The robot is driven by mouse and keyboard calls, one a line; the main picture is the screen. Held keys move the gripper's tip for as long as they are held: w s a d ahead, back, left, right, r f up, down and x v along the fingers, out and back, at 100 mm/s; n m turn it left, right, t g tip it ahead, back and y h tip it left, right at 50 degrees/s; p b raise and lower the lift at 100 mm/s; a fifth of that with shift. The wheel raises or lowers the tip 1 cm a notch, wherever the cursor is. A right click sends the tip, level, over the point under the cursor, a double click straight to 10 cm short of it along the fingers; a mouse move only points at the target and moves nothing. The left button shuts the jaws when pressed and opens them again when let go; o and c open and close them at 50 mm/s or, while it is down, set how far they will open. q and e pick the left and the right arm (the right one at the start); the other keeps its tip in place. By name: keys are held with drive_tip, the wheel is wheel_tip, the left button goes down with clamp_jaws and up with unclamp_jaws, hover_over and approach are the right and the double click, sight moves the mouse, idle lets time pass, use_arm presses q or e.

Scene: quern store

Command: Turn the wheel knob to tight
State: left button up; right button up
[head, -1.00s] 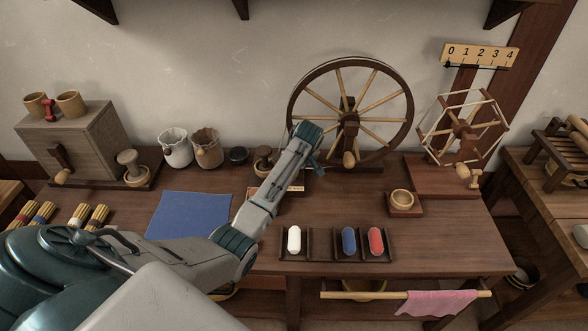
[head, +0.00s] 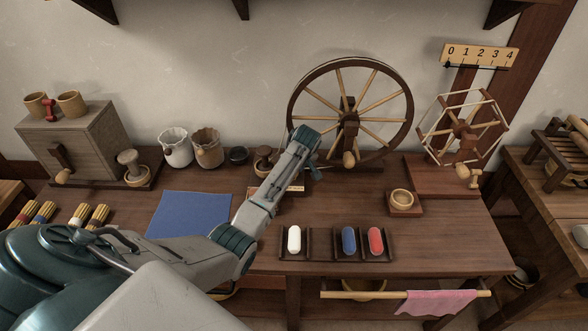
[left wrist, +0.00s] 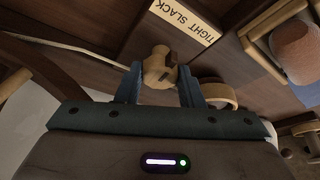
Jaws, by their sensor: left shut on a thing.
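The wheel knob (left wrist: 158,68) is a pale wooden knob with a rounded end. In the left wrist view it sits between the two blue-grey fingers of my left gripper (left wrist: 160,85), which is shut on it. A cream label (left wrist: 186,20) reading TIGHT and SLACK lies just beyond the knob. In the head view my left gripper (head: 313,172) is at the base of the spinning wheel (head: 402,125), and my arm hides the knob. Part of the label (head: 297,188) shows below the arm. I cannot tell which word the knob is turned to. My right gripper is out of view.
A tray (head: 320,257) with white, blue and red pieces stands at the front of the table. A small wooden bowl (head: 402,197) and a skein winder (head: 464,130) are to the right. A blue cloth (head: 188,213) lies left of my arm. Pots stand along the back.

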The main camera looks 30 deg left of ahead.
use_arm(q)
drive_tip(key=shift+r+m+p, duration=0.2)
drive_tip(key=shift+m+p, duration=0.1)
drive_tip(key=shift+p, duration=0.3)
drive_tip(key=m+h+p, duration=0.1)
drive_tip(key=m+p, duration=0.2)
drive_tip(key=shift+s+a+r+t+p, duration=0.1)
drive_tip(key=shift+t+p, duration=0.3)
drive_tip(key=shift+a+m+h+p, duration=0.1)
drive_tip(key=shift+m+h+p, duration=0.2)
drive_tip(key=shift+m+p, duration=0.55)
drive_tip(key=shift+m+t+h+p, duration=0.3)
drive_tip(key=shift+m+t+p, duration=0.15)
drive_tip(key=shift+m, duration=0.4)
drive_tip(key=shift+f+m+t+h+p, duration=0.25)
drive_tip(key=shift+m+h+p, duration=0.35)
drive_tip(key=shift+m, duration=0.9)
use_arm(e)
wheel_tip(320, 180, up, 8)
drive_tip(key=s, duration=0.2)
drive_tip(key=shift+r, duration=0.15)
use_arm(q)
drive_tip(key=o, duration=1)
drive_tip(key=shift+c, duration=0.2)
